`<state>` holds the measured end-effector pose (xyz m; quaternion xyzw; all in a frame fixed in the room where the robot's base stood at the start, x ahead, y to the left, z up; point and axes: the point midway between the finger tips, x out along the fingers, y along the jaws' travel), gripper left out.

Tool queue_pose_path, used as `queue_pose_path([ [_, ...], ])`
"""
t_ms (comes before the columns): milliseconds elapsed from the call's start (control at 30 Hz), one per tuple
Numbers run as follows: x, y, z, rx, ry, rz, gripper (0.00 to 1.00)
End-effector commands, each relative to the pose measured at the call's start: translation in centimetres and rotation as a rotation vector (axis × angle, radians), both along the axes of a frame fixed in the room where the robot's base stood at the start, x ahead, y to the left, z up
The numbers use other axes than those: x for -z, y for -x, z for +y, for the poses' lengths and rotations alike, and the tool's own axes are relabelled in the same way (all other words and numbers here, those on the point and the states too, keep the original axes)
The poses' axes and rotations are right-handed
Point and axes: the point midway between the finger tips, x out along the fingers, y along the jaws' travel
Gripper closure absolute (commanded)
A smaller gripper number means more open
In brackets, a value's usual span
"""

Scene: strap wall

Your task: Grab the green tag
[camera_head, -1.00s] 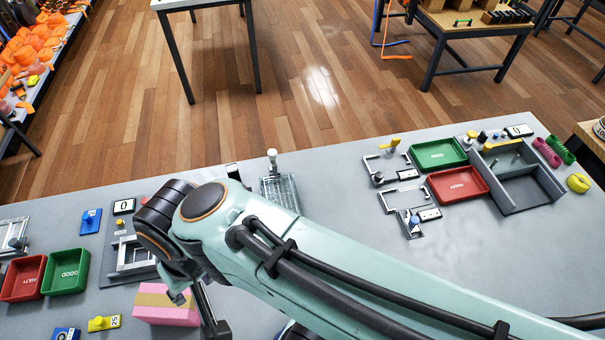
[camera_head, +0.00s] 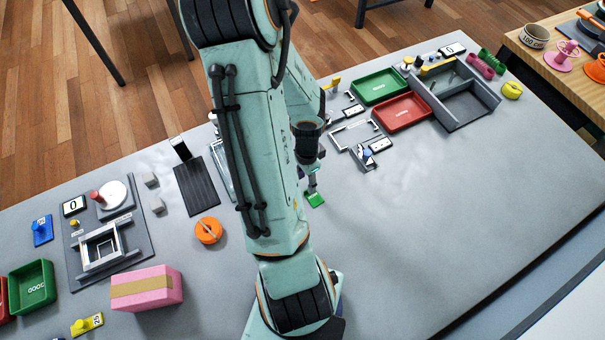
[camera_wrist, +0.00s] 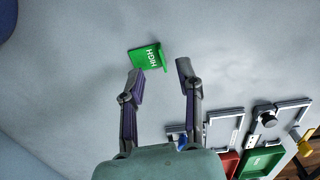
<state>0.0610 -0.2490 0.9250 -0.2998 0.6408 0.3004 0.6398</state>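The green tag (camera_wrist: 147,57) lies on the grey table in the wrist view, with white lettering that reads HIGH and a raised edge on its right side. It also shows in the head view (camera_head: 315,199), a small green piece just below my gripper (camera_head: 313,182). In the wrist view my gripper (camera_wrist: 160,70) is open, its two fingers spread apart with nothing between them. The tag lies just beyond the fingertips, nearer the left finger. I cannot tell whether that finger touches it.
A red tray (camera_head: 402,112) and a green tray (camera_head: 379,87) stand at the back right, near a grey open box (camera_head: 483,108). A metal fixture (camera_head: 352,135) lies behind the tag. A pink block (camera_head: 147,290) and an orange disc (camera_head: 208,231) are left. The table's right front is clear.

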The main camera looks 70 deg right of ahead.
Motion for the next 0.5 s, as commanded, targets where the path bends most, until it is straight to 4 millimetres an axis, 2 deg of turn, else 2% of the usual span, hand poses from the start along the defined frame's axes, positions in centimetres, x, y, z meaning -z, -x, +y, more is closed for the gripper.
queue_pose_path([
  [200, 3.4, 0.0, 0.1, -0.002, -0.004, 0.002, 0.66],
  [333, 4.6, 0.0, 0.0, -0.002, -0.001, 0.000, 0.66],
  [500, 5.0, -0.1, 0.0, -0.003, 0.001, -0.002, 0.66],
])
